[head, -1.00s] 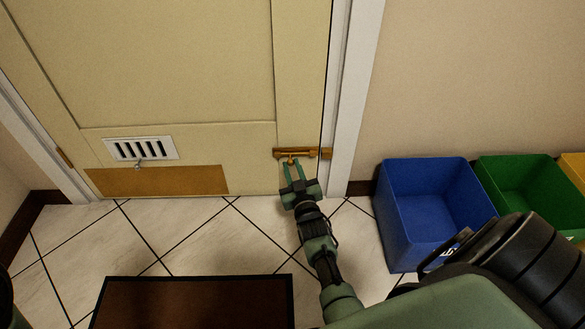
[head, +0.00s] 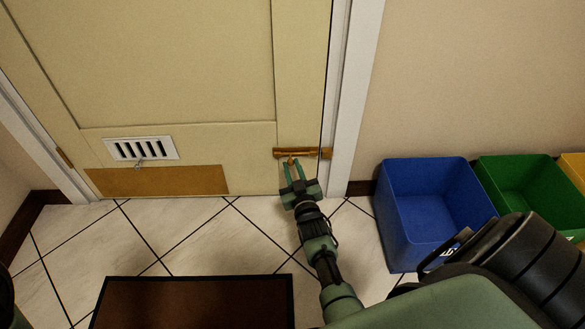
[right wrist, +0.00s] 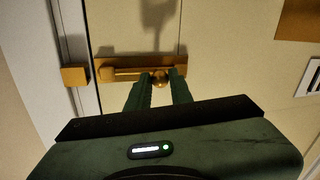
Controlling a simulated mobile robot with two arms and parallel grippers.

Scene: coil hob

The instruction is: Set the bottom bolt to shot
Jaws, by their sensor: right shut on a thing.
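The brass bottom bolt (head: 300,153) lies horizontally low on the cream door, near its right edge. In the right wrist view the bolt's plate (right wrist: 120,69) and its round knob (right wrist: 159,79) show. The brass keeper (right wrist: 75,76) is on the frame, left of the door gap in that view. I see no bar clearly crossing the gap there. My right gripper (head: 291,164) reaches up to the bolt from below. Its two green fingers (right wrist: 159,88) are shut on the knob, one on each side. My left gripper is not in view.
The white door frame (head: 348,100) stands right of the bolt. A blue bin (head: 430,220) and a green bin (head: 530,185) stand along the right wall. A dark mat (head: 195,303) lies on the tiled floor. A white vent (head: 140,149) is on the door.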

